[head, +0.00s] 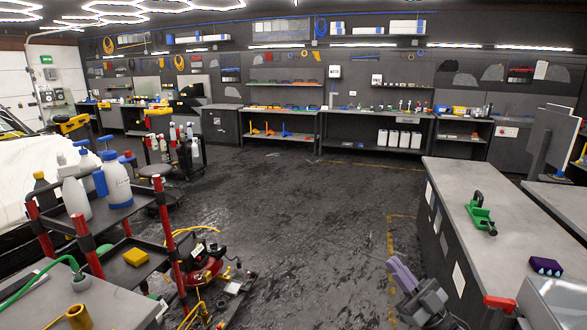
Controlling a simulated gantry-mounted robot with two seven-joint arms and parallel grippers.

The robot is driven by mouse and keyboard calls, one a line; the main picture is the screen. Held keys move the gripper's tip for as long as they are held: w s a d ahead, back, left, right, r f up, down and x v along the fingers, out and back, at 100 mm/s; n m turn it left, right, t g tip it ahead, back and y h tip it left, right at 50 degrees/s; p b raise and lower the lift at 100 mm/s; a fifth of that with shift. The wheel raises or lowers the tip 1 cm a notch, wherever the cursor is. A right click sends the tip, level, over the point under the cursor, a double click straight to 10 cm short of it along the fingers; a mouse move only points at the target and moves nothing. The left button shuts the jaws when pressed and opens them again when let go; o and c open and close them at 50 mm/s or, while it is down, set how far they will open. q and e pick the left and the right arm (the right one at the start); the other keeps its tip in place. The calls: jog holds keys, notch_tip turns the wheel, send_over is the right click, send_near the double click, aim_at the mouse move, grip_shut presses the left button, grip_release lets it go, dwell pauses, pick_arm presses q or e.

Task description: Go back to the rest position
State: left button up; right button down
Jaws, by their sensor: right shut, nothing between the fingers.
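My right gripper (401,272) shows at the bottom, right of centre, in the head view. Its pale purple fingers are shut with nothing between them, and they point up and left over the open floor. It is apart from the grey workbench (475,205) to its right. My left gripper is not in view.
The workbench carries a green tool (480,213) and a dark purple block (546,266). On the left stand a red-posted cart (78,222) with bottles and a red compressor (205,265). The middle floor (285,215) is clear. Shelved benches line the back wall.

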jog(key=w+d+f+m+g+h, duration=0.1)
jog(key=w+d+f+m+h, duration=0.4)
jog(key=f+h, duration=0.25)
jog(key=w+d+f+m+h, duration=0.4)
jog(key=f+h, duration=0.2)
jog(key=h, duration=0.3)
jog(key=s+d+f+m+g+h, duration=0.6)
jog(key=s+d+f+g, duration=0.5)
jog(key=s+f+g, duration=0.25)
jog(key=s+a+f+n+y, duration=0.1)
jog(key=s+a+f, duration=0.4)
jog(key=s+a, duration=0.6)
jog(key=s+a+f+n+y, duration=0.2)
jog(key=s+a+f, duration=0.4)
jog(key=s, duration=0.8)
jog(key=s+a+r+y, duration=0.1)
jog(key=s+a+r, duration=0.35)
jog(key=s, duration=0.45)
notch_tip(320, 180, up, 39)
jog(key=s+p, duration=0.1)
jog(key=p, duration=3.6)
jog(key=shift+d+f+p, duration=0.15)
jog(key=shift+f+p, duration=0.05)
jog(key=shift+p, duration=0.15)
